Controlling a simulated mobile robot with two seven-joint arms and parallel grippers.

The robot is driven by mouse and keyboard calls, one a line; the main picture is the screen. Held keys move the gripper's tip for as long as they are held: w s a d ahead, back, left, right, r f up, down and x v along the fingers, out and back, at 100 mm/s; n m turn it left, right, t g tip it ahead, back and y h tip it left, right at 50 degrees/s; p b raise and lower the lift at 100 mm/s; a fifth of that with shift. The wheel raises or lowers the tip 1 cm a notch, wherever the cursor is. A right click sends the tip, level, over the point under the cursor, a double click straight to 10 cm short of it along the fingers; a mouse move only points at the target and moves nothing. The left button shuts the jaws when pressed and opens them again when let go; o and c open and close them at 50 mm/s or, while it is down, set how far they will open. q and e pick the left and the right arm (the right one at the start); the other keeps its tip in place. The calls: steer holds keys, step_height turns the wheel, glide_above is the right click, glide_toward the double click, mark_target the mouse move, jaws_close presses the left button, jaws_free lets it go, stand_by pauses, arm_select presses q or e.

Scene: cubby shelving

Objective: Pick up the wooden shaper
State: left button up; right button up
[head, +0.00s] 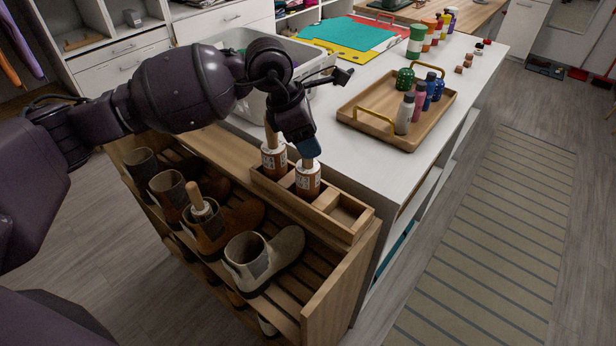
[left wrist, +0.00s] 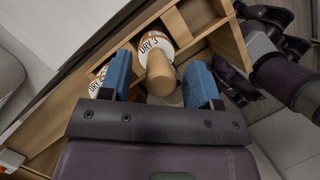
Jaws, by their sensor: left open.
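Two wooden shapers with labelled white-and-brown bodies and tan peg handles stand in a wooden caddy (head: 334,213): a rear one (head: 273,160) and a front one (head: 307,181). Another wooden shaper (head: 199,208) sits in a boot on the rack. My left gripper (head: 303,149) is above the front shaper, pointing down. In the left wrist view, my open left gripper (left wrist: 159,88) has blue fingers on either side of a shaper's tan peg (left wrist: 161,78), with "DRY 3" on its body. Finger contact cannot be told. My right gripper is not in view.
The caddy sits on a slatted wooden boot rack (head: 318,297) holding several boots (head: 272,258). Beside it is a white counter (head: 345,155) with a wooden tray (head: 402,136) of bottles and a white bin (head: 240,98). Open floor lies at right.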

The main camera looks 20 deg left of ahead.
arm_select(q)
steer(key=shift+x, duration=1)
steer(key=shift+c, duration=0.5)
jaws_close()
steer(key=shift+r, duration=0.1)
